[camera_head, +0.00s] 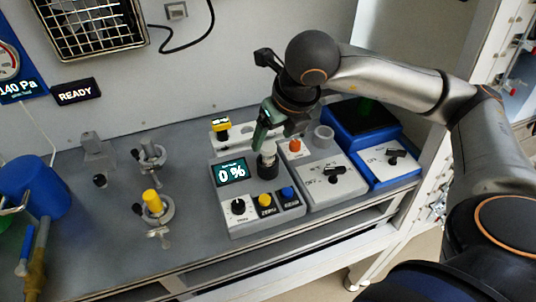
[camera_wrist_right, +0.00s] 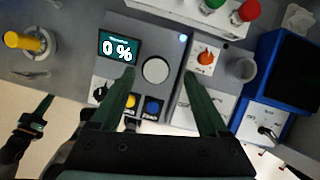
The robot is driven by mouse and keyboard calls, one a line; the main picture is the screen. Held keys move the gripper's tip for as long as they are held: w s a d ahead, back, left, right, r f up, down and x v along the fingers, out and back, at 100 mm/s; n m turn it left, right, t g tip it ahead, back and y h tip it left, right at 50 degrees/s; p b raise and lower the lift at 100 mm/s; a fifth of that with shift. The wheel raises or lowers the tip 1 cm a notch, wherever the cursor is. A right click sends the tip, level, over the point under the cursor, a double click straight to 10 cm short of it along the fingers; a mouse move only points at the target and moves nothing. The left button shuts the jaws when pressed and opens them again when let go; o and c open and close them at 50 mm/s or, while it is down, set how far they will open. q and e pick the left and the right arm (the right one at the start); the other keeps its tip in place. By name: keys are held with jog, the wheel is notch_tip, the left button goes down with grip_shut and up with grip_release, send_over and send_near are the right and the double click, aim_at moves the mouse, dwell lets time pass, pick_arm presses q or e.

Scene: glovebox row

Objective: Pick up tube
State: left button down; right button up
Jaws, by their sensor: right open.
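Capped tubes stand in a pale rack at the back: a yellow cap (camera_head: 221,125) shows in the head view, and a green cap (camera_wrist_right: 212,4) and a red cap (camera_wrist_right: 247,10) in the right wrist view. I cannot tell which tube is meant. My right gripper (camera_head: 264,140) is open above the grey device with the 0 % display (camera_head: 231,172). In the right wrist view its fingers (camera_wrist_right: 160,77) straddle a round pale top (camera_wrist_right: 155,70) of a dark cylinder (camera_head: 267,163); contact is unclear. A dark gripper-like part with a green finger, probably my left gripper (camera_wrist_right: 35,118), shows at lower left.
A box with an orange knob (camera_head: 295,146), a grey cup (camera_head: 323,136) and a blue device (camera_head: 385,157) stand to the right. A yellow-topped fixture (camera_head: 152,198) stands left of the display device. A blue container (camera_head: 35,186) is at far left.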

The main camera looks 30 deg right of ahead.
aim_at(269, 146)
jog(key=x, duration=0.4)
jog(key=shift+s+a+f, duration=0.15)
jog(key=shift+a+f, duration=0.05)
jog(key=shift+a, duration=0.1)
jog(key=shift+c, duration=0.3)
grip_shut()
